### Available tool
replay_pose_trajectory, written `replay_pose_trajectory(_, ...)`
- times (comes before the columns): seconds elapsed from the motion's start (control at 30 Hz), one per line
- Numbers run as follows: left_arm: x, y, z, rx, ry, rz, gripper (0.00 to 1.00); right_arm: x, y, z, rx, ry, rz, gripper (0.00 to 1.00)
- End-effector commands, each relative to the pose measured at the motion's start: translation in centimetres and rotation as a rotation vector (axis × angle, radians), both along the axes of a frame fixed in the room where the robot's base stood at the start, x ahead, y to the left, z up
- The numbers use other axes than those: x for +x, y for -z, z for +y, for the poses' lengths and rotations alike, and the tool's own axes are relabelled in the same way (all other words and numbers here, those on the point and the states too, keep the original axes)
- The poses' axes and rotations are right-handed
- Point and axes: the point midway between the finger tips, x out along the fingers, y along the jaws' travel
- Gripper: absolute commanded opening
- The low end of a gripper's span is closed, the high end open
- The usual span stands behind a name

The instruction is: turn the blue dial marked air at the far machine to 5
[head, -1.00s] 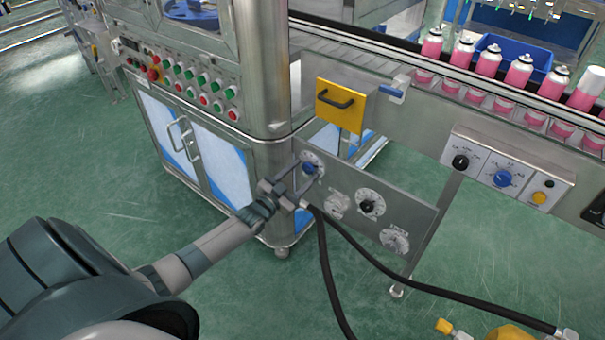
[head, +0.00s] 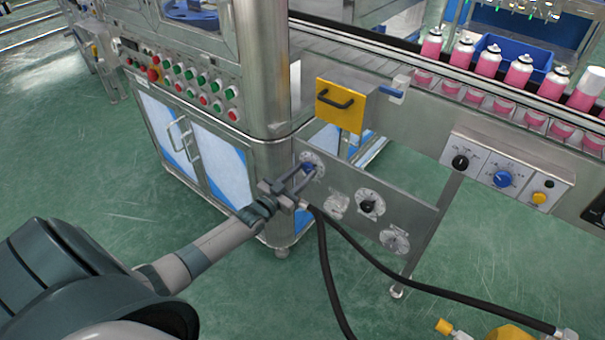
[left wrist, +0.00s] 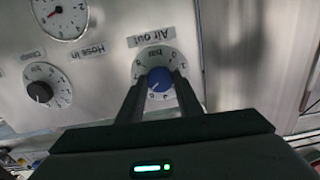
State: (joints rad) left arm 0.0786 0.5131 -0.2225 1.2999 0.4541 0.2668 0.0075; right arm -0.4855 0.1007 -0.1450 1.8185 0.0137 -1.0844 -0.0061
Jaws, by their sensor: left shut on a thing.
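The blue dial (head: 308,168) sits at the upper left of a grey metal panel (head: 400,208) on the far machine. In the left wrist view the blue dial (left wrist: 160,80) has a numbered scale around it and an upside-down label (left wrist: 152,38) that reads "Air out". My left gripper (head: 301,176) reaches in from the left and is shut on the dial; its two fingers (left wrist: 158,95) lie on either side of the knob. The exact number the dial points to cannot be read. My right gripper is not in view.
A black dial (head: 368,206), also in the left wrist view (left wrist: 40,91), and a gauge (left wrist: 60,18) share the panel. Black hoses (head: 325,270) hang just below my gripper. Another blue dial (head: 502,179) is on a box at right. Pink cans (head: 519,70) line the conveyor.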

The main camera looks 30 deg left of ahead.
Motion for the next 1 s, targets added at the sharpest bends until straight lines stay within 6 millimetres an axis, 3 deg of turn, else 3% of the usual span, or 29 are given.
replay_pose_trajectory(0.5,-0.01,0.04,-0.04,-0.331,0.001,0.026,0.1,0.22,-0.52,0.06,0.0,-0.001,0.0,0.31)
replay_pose_trajectory(1.0,-0.01,0.02,-0.02,-0.383,0.0,0.03,0.1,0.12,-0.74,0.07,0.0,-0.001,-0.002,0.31)
